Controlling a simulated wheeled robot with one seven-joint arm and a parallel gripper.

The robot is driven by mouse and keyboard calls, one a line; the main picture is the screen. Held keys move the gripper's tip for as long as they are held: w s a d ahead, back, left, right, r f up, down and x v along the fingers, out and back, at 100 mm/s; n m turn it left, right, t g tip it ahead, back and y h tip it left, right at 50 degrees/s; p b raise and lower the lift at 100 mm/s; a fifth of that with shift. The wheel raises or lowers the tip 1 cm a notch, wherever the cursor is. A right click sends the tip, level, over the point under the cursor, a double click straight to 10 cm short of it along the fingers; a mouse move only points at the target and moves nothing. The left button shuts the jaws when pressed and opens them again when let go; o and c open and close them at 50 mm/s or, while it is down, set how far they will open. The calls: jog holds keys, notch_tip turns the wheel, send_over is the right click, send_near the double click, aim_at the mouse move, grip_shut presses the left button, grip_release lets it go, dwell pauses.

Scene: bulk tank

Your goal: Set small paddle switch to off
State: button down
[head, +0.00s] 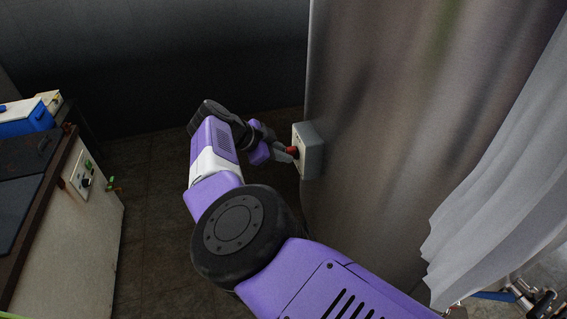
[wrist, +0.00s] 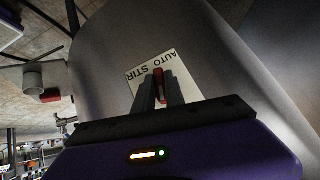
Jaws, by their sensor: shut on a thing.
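The paddle switch is a small red lever (head: 292,150) on the front of a grey box (head: 311,151) fixed to the side of the steel tank. In the wrist view the red paddle (wrist: 158,84) stands in front of a white plate (wrist: 184,81) lettered "AUTO STIR". My gripper (head: 287,152) is at the box, with its fingers on the paddle. In the wrist view my gripper (wrist: 160,86) has one finger on each side of the paddle and is shut on it. The fingers hide the lower part of the paddle and some of the plate.
The large steel tank (head: 400,100) fills the right side, with a pale curtain (head: 500,170) in front of it. A cabinet (head: 75,225) with a control panel stands at the left, with a blue box (head: 25,119) beyond. Floor (head: 155,190) between them is clear.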

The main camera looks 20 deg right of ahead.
jog(key=shift+n+g+b, duration=0.4)
jog(key=shift+g+b, duration=0.2)
jog(key=shift+b, duration=1.75)
jog(key=c, duration=1.4)
grip_release()
jog(key=b+v, duration=0.2)
jog(key=v, duration=0.5)
jog(key=shift+a+r, duration=0.2)
jog(key=shift+r, duration=0.1)
